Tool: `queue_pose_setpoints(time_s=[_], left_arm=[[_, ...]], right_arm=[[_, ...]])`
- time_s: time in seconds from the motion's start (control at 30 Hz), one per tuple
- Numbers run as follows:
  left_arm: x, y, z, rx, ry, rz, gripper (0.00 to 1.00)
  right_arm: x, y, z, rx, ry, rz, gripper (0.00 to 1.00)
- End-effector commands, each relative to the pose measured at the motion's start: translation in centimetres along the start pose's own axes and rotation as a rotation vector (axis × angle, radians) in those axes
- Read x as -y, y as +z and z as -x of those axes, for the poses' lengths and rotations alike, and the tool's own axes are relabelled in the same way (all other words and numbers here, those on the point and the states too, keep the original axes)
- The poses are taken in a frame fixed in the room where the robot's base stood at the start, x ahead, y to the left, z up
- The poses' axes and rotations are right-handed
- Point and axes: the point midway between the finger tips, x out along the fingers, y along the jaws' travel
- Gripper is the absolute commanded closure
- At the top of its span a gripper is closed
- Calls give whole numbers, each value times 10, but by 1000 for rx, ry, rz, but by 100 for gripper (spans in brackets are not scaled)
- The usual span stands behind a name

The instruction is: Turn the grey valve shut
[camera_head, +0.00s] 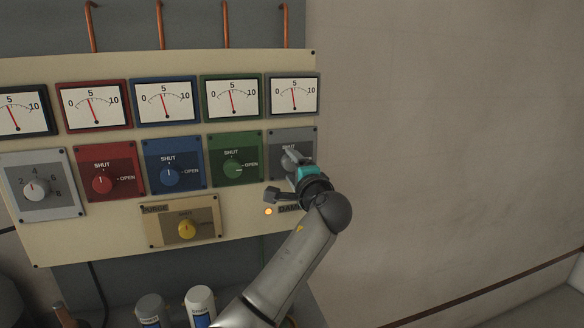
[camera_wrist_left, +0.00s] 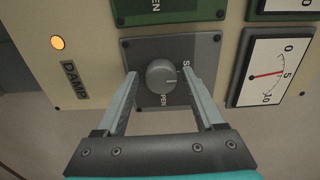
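The grey valve is a round grey knob (camera_wrist_left: 161,76) on a dark grey square plate (camera_head: 280,144), at the right end of the valve row. My left gripper (camera_head: 284,176) is in front of this plate and hides much of the knob in the head view. In the left wrist view its two fingers (camera_wrist_left: 159,80) are open, one on each side of the knob, with small gaps visible. The knob's pale mark points right in that view, towards the partly hidden SHUT label and slightly down. The OPEN label is below the knob. My right gripper is not in view.
Red (camera_head: 102,182), blue (camera_head: 169,176) and green (camera_head: 232,168) valves stand to the left, with a yellow PURGE valve (camera_head: 187,229) below. Gauges line the panel above. An orange lamp (camera_head: 268,211) glows beside the DAMP label. Bare wall fills the right side.

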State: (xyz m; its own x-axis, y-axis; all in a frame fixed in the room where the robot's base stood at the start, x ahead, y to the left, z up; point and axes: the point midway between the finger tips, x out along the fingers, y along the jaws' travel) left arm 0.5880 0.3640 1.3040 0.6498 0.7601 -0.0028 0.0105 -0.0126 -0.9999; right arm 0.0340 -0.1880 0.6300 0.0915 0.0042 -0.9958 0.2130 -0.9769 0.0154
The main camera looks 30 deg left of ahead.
Motion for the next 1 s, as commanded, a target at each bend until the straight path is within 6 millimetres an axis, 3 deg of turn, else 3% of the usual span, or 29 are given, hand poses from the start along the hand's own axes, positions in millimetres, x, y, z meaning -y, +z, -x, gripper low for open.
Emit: queue_pose_setpoints(time_s=[0.47, 0.67, 1.0], left_arm=[[1, 0, 8, -2, -3, 0, 20], [0, -1, 39, -3, -3, 1, 20], [-1, -1, 112, -4, 1, 2, 20]], right_arm=[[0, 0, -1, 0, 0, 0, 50], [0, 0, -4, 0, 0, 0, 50], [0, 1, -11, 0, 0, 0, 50]])
